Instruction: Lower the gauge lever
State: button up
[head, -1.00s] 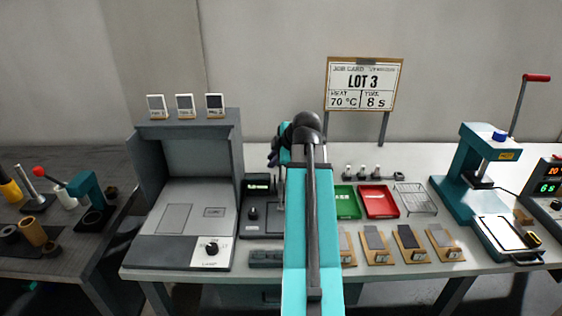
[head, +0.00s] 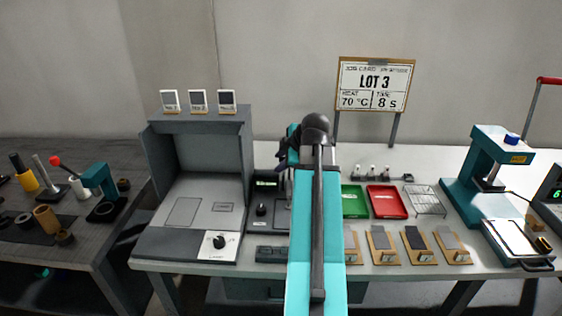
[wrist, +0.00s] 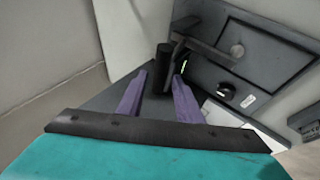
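The gauge (head: 262,214) is a dark unit with a green lit display and a black knob (head: 261,209), partly hidden behind my teal arm in the head view. In the wrist view, a black upright grip (wrist: 163,66), which looks like the end of the gauge lever, stands with a dark bar (wrist: 205,47) near its top. My gripper (wrist: 159,78) has its two purple fingers apart, one on each side of this grip as seen. Contact cannot be told. In the head view the gripper (head: 286,152) is mostly hidden by my arm.
Green (head: 355,203) and red (head: 387,203) trays and a wire rack (head: 426,201) lie to the right. A teal press (head: 488,175) stands farther right. A small dark box (head: 271,254) is in front.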

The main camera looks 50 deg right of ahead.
jog(key=shift+d+r, duration=0.1)
jog(key=shift+r, duration=0.05)
jog(key=shift+s+r, duration=0.1)
jog(key=shift+s, duration=0.05)
jog(key=b+v, duration=0.1)
jog(key=v, duration=1.2)
jog(key=shift+s, duration=0.2)
jog(key=shift+r, duration=0.2)
dwell(0.3)
